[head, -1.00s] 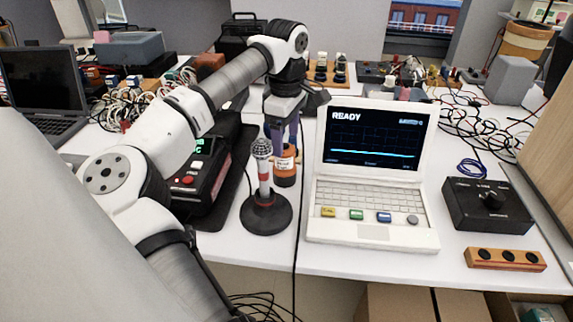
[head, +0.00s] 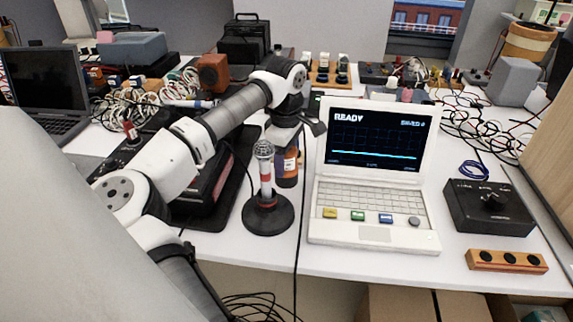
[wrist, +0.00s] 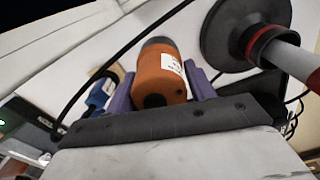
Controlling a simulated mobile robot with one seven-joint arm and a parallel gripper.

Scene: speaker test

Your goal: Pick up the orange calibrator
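The orange calibrator (head: 280,168) is a small upright cylinder with a white label and dark ends. It stands on the white table behind the microphone, left of the white laptop-like device. In the wrist view the calibrator (wrist: 160,72) lies between the two purple fingers of my gripper (wrist: 158,80). The fingers flank it, with a narrow gap at the left fingertip; contact on the right is unclear. In the head view, my gripper's fingers are largely hidden behind the microphone and wrist.
A microphone on a round black stand (head: 268,216) is close in front of the calibrator. The white device (head: 345,228) with a READY screen is close on its right. A black-and-red instrument (head: 205,190) is on the left. A dark cable runs past the calibrator.

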